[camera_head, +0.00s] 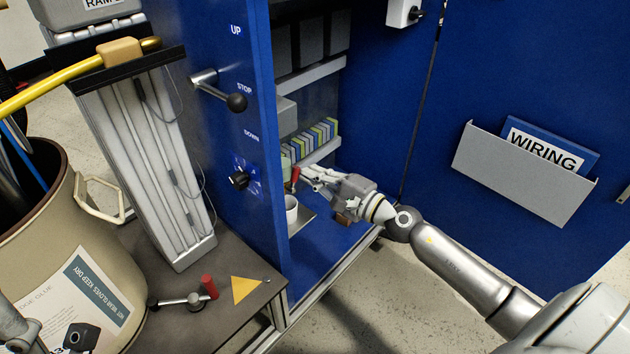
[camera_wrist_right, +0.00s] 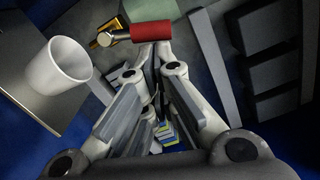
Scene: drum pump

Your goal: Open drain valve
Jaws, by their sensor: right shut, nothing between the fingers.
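A valve with a red handle (camera_head: 295,174) is inside the blue cabinet, above a white cup (camera_head: 291,212). In the right wrist view the red handle (camera_wrist_right: 152,31) lies across the top, with a metal stem at its left end. My right gripper (camera_head: 307,173) reaches into the cabinet from the right. Its fingers (camera_wrist_right: 157,46) are shut and empty, with their tips right at the red handle; I cannot tell whether they touch it. The white cup (camera_wrist_right: 60,68) stands left of the fingers in the wrist view.
The open door (camera_head: 530,80) with a wiring folder is at right.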

